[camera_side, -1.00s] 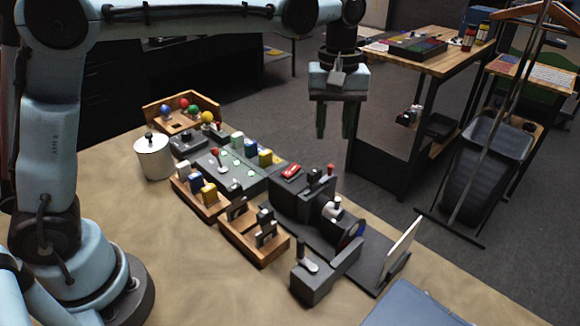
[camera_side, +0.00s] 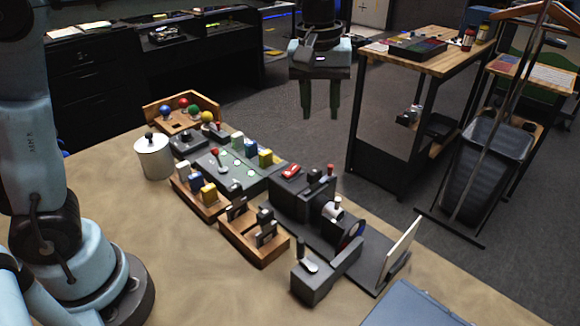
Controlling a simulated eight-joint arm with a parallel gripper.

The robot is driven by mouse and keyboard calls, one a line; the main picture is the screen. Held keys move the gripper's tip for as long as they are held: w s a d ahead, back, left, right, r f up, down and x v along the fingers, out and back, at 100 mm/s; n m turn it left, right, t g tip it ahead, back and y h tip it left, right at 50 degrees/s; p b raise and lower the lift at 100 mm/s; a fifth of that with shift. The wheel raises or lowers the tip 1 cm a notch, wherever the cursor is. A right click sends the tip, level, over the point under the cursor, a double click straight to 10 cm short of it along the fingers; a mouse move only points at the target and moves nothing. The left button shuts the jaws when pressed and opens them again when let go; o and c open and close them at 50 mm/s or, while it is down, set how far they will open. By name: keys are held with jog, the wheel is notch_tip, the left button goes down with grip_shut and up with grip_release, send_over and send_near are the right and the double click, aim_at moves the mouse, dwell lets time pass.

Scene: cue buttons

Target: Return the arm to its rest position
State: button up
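My gripper (camera_side: 320,112) hangs in the air above and behind the work table, near the top centre of the side view. Its two dark green fingers point down with a gap between them, and nothing is held. It is apart from everything on the table. The upper part of my arm is out of the frame at the top.
The tan table (camera_side: 110,185) holds a silver lidded pot (camera_side: 154,158), a wooden tray with coloured balls (camera_side: 183,113), wooden block holders (camera_side: 200,194) and dark devices (camera_side: 300,195). A white panel (camera_side: 400,250) stands at right. Air around my gripper is clear.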

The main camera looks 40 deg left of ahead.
jog(key=s+a+f+m+t, duration=0.3)
jog(key=s+a+f+m, duration=0.1)
jog(key=s, duration=0.3)
jog(key=s+a+f+m+t, duration=0.3)
jog(key=s+a+f, duration=0.1)
jog(key=s, duration=0.2)
jog(key=shift+s+a+m, duration=0.15)
jog(key=shift+s+m, duration=0.2)
jog(key=shift+m, duration=0.05)
